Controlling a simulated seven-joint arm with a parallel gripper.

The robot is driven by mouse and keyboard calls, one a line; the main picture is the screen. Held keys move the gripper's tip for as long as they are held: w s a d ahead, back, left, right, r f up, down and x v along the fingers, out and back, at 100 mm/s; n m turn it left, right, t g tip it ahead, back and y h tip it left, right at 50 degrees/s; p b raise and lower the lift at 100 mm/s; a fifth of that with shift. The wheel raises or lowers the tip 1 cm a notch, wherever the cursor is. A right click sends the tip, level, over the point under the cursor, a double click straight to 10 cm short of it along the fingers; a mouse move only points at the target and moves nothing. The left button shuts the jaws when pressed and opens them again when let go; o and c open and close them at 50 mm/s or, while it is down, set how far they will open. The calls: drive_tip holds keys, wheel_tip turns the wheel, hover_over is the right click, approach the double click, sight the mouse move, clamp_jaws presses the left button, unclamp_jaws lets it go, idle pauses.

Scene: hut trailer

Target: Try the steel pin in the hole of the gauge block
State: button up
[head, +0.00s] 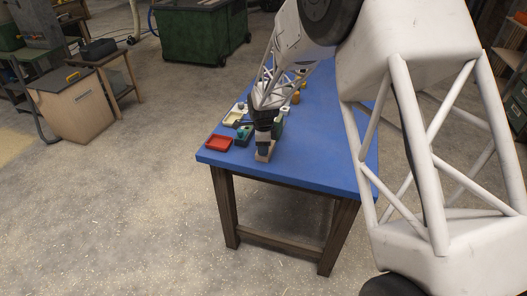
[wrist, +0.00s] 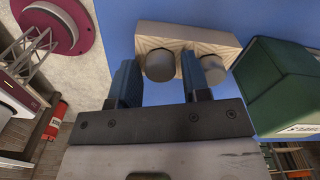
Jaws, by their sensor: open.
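A pale block (wrist: 187,42) with two round grey steel ends stands at the fingertips in the wrist view. The left grey pin (wrist: 160,66) shows between the two blue fingers of my gripper (wrist: 158,72). The other grey pin (wrist: 214,69) is just right of the right finger. My gripper is open around the left pin, with a gap visible on its left side; contact on the right cannot be told. In the head view my gripper (head: 264,148) points down at the pale block (head: 271,151) near the table's front edge. I cannot make out a hole in the block.
A green box (wrist: 280,85) is close on the right in the wrist view. On the blue table (head: 315,150), a red tray (head: 219,143) and a dark green piece with a teal top (head: 243,132) stand left of my gripper. The table's right front is clear.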

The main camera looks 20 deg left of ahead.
drive_tip(key=shift+c, duration=0.3)
drive_tip(key=c, duration=0.6)
drive_tip(key=shift+r, duration=1.6)
drive_tip(key=shift+s+d+r, duration=0.1)
drive_tip(key=shift+s+r, duration=0.05)
drive_tip(key=shift+s, duration=0.05)
drive_tip(key=s+d, duration=0.2)
drive_tip(key=s, duration=0.2)
drive_tip(key=s+d+r, duration=0.1)
drive_tip(key=s+d, duration=0.2)
drive_tip(key=s, duration=0.1)
drive_tip(key=s+d, duration=0.3)
drive_tip(key=s, duration=0.2)
drive_tip(key=shift+s+r, duration=0.1)
drive_tip(key=shift+r, duration=0.1)
